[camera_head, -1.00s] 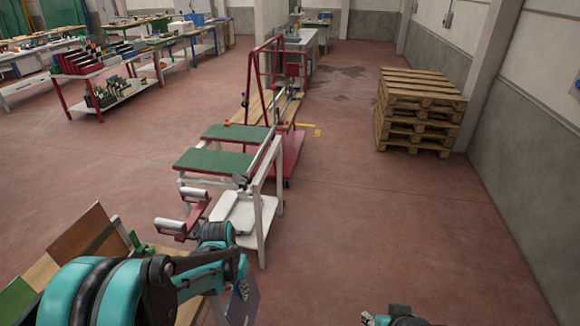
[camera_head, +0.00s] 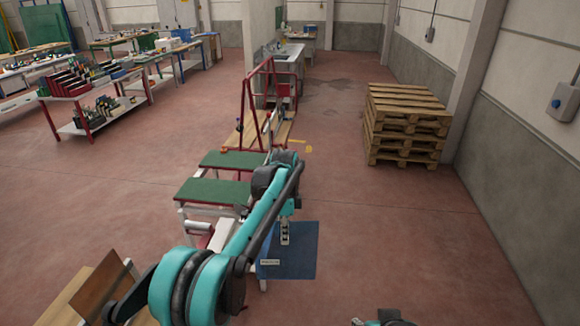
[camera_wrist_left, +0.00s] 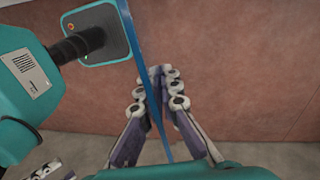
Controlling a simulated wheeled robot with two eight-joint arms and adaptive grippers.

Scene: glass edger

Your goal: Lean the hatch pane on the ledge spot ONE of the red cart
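The hatch pane (camera_head: 302,250) is a dark blue, flat sheet with a small white label. My left gripper (camera_head: 285,236) grips it near its upper left part and holds it in front of the green-topped machine. In the left wrist view the pane (camera_wrist_left: 134,45) shows edge-on as a thin blue strip between the fingers of the gripper (camera_wrist_left: 158,108). The red cart (camera_head: 247,88) stands farther off, beyond the machine, with a red upright frame and wooden boards low down. I cannot make out the ledge spots.
The white machine with green tops (camera_head: 216,191) stands between me and the cart. A brown panel (camera_head: 97,288) leans at lower left. Stacked pallets (camera_head: 405,125) stand at right.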

